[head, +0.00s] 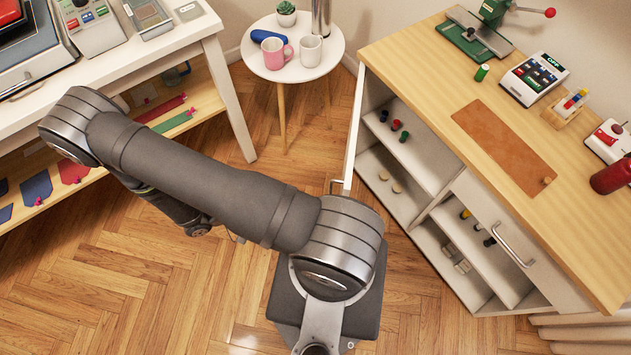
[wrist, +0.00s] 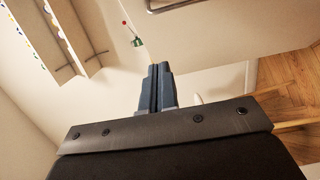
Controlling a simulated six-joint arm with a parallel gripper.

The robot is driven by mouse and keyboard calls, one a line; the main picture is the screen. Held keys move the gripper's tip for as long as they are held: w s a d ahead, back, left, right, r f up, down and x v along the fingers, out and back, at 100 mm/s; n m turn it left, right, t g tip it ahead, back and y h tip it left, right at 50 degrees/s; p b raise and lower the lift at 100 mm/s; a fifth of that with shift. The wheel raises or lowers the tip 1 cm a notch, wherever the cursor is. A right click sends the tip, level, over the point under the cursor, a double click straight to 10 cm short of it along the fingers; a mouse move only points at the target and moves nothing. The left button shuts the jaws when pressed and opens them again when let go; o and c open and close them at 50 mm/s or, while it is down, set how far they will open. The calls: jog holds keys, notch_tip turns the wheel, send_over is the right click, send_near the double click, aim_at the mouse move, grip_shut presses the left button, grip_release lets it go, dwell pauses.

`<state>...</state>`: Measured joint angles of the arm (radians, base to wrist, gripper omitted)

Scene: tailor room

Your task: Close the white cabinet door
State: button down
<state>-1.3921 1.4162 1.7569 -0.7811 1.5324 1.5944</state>
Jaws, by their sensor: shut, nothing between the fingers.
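The white cabinet (head: 405,150) stands at the right in the head view, under a wooden top. Its left door (head: 354,130) stands open and shows almost edge-on, with a metal handle (head: 336,185) low on its left side. The shelves behind it are exposed. A second white front panel with a bar handle (head: 510,245) covers part of the right side. In the wrist view my gripper (wrist: 157,72) is shut and empty. A pale panel with a metal handle (wrist: 168,5) shows above it, apart from the fingers. In the head view my arm hides the fingertips.
A round white side table (head: 292,70) with mugs stands behind the open door. A white workbench (head: 150,50) is at the left. A green press (head: 478,35), a leather piece (head: 505,145) and small devices lie on the cabinet top. The wooden floor (head: 110,265) is clear at the front left.

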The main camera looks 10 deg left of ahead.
jog(key=s+d+x, duration=0.1)
jog(key=s+x, duration=0.1)
jog(key=x, duration=1)
jog(key=shift+d, duration=0.6)
jog(key=shift+w, duration=0.1)
jog(key=w+d, duration=0.4)
jog(key=d, duration=1.2)
jog(key=w+d, duration=0.4)
jog(key=d, duration=1.2)
jog(key=shift+w+d, duration=0.2)
jog(key=shift+d, duration=0.1)
